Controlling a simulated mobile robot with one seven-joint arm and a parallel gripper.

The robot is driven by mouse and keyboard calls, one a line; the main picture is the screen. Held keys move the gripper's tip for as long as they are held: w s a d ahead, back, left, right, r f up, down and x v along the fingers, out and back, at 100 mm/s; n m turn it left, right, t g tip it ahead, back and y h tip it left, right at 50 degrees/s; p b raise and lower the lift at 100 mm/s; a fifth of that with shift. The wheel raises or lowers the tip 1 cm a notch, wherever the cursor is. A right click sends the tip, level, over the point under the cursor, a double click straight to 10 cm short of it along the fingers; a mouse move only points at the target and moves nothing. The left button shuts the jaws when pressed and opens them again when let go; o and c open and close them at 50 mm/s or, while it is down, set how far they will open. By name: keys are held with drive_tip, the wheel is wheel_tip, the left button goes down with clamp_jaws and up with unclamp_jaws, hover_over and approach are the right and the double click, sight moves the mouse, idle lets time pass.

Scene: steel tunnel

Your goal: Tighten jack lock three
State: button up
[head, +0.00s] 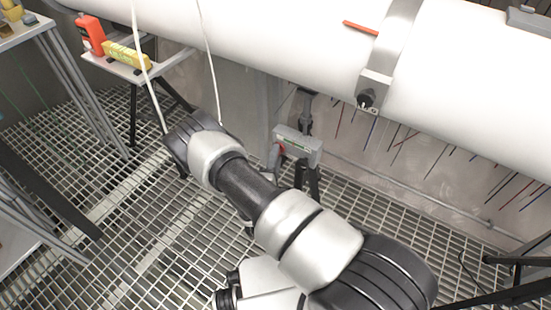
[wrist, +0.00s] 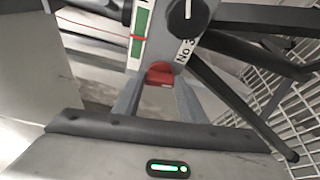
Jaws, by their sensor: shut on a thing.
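Jack lock three is a small red handle (wrist: 160,74) in the middle of the wrist view, beside a "No 3" label (wrist: 186,51). My gripper (wrist: 160,84) is shut on this red handle, one grey finger on each side. Part of the handle is hidden between the fingers. A green and white gauge strip with a red line (wrist: 140,36) is just above left of it. A dark knob with a white pointer (wrist: 184,10) is above right. In the head view, a grey jack body (head: 299,145) stands beyond my arm, with a red part (head: 275,154) at its left. My gripper's fingers cannot be made out there.
A large white pipe (head: 290,40) crosses above, with a metal band (head: 390,45) and an orange strip (head: 360,28). A side shelf (head: 118,65) holds a red bottle (head: 90,33) and a yellow box (head: 126,54). White cables hang near my arm. Black jack legs (wrist: 245,110) are right of my gripper.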

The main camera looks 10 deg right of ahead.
drive_tip(key=shift+f+m, duration=0.15)
drive_tip(key=shift+m, duration=0.45)
drive_tip(key=shift+t, duration=0.3)
drive_tip(key=o, duration=1.1)
drive_tip(key=shift+c, duration=0.2)
drive_tip(key=p+v, duration=0.2)
drive_tip(key=v, duration=1.5)
drive_tip(key=shift+s+p, duration=0.25)
drive_tip(key=shift+p, duration=0.1)
drive_tip(key=shift+w+a, duration=0.1)
